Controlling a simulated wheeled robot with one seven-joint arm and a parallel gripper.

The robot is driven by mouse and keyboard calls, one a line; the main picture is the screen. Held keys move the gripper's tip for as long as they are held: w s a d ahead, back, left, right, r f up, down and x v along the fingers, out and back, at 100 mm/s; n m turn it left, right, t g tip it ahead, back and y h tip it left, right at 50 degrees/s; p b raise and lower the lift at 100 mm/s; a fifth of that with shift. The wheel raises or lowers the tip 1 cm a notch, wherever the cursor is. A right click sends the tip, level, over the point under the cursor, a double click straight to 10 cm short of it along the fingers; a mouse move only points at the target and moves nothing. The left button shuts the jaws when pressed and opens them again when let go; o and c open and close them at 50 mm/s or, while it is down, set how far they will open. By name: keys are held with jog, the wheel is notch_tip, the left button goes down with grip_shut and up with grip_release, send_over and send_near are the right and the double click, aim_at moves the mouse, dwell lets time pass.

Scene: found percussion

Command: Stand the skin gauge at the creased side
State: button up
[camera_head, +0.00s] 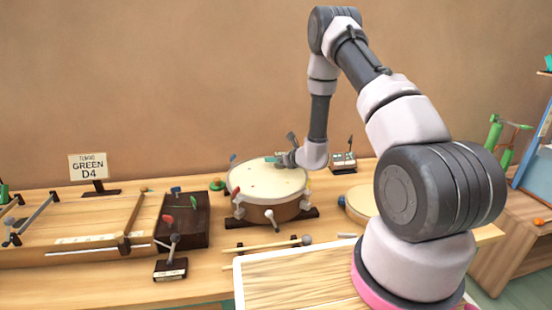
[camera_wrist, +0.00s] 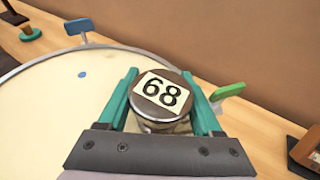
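The skin gauge (camera_wrist: 160,97) is a round, dark-topped piece with a label reading 68, seen from above in the wrist view. The teal fingers of my gripper (camera_wrist: 161,82) press against its two sides. In the head view my gripper (camera_head: 272,160) is low at the far part of the drum (camera_head: 268,190); the gauge cannot be made out there. The pale drum skin (camera_wrist: 50,105) fills the left of the wrist view, with a blue dot (camera_wrist: 82,74). I cannot tell whether the gauge touches the skin. No crease is clear.
Coloured tuning keys ring the drum, including a blue one (camera_wrist: 80,27) and a green one (camera_wrist: 227,91). A dark box (camera_head: 182,219) and a small labelled stand (camera_head: 171,267) are left of it. Mallets (camera_head: 265,247) lie in front. A sign reads GREEN D4 (camera_head: 88,166).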

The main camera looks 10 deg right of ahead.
jog(key=o, duration=0.4)
jog(key=shift+c, duration=0.2)
jog(key=shift+r, duration=0.1)
